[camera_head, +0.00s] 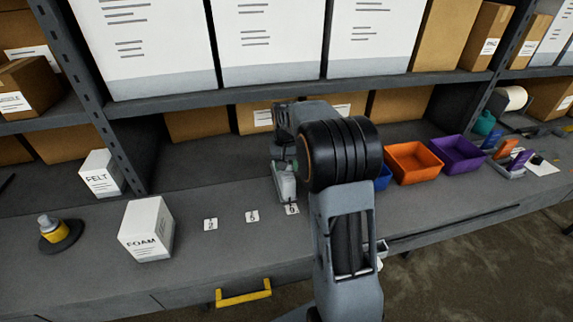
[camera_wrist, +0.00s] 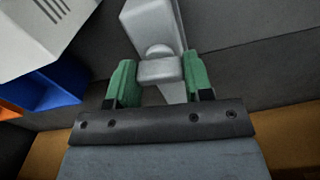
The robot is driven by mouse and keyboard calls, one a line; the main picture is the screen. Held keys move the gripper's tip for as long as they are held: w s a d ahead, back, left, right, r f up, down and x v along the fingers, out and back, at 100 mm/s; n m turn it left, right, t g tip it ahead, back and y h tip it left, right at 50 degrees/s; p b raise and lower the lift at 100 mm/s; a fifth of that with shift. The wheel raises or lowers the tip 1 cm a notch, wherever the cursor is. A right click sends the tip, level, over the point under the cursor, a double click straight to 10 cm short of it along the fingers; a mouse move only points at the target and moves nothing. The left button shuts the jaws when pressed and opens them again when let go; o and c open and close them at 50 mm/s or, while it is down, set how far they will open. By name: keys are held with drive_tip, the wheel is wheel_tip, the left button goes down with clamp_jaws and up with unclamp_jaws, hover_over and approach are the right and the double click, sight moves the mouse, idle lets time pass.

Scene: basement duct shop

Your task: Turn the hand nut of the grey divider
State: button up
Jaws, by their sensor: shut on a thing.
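The grey divider (camera_head: 286,188) stands on the bench just left of my arm, at the rightmost of three small number cards. In the wrist view the light grey divider (camera_wrist: 152,22) rises at the top centre. Its grey hand nut (camera_wrist: 158,71) sits on its near face, between the green fingers of my gripper (camera_wrist: 160,78). The gripper is shut on the nut from both sides. In the head view my gripper (camera_head: 284,162) is mostly hidden by my wrist, and the nut cannot be made out.
A FOAM box (camera_head: 147,230), a FELT box (camera_head: 101,174) and a yellow-and-grey item (camera_head: 54,232) stand at the left. A blue bin (camera_head: 383,178), an orange bin (camera_head: 414,161) and a purple bin (camera_head: 457,153) stand at the right. A loaded shelf (camera_head: 418,77) overhangs the bench.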

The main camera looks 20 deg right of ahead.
drive_tip(key=shift+n, duration=1)
drive_tip(key=o, duration=0.9)
wheel_tip(320, 180, up, 14)
drive_tip(key=shift+f+b, duration=0.1)
drive_tip(key=shift+b, duration=0.25)
